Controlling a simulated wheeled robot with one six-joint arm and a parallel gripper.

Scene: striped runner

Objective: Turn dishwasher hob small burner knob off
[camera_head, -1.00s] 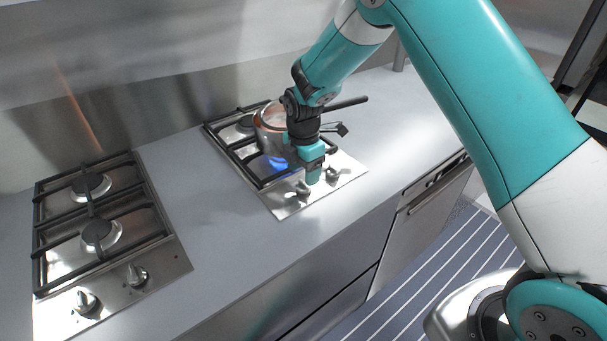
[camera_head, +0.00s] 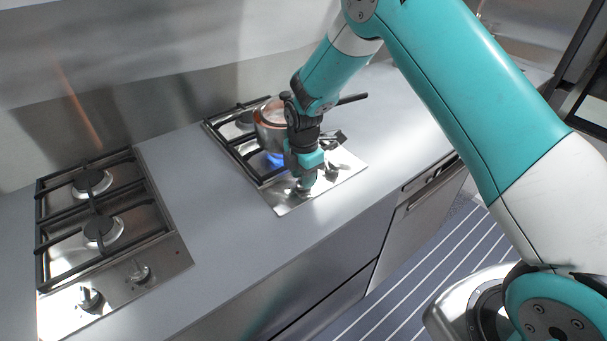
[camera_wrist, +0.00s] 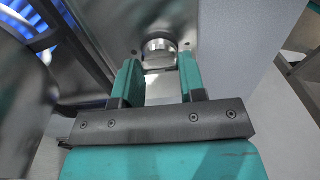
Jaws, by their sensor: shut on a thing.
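The right hob (camera_head: 345,178) is a steel plate with two front knobs. My gripper (camera_head: 304,183) points down over its left front knob (camera_head: 303,191). In the wrist view, the round metal knob (camera_wrist: 158,46) shows between the tips of my gripper's teal fingers (camera_wrist: 160,72), which are shut on it. The fingers hide part of the knob, and its pointer is hard to read. The other knob (camera_head: 332,170) stands to the right, free.
The pot's dark handle (camera_head: 352,98) reaches right, behind my wrist. Black grates (camera_head: 238,150) stand close left of my gripper. A second hob (camera_head: 165,258) lies at left, with no flame visible. The counter (camera_head: 225,215) between the hobs is clear.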

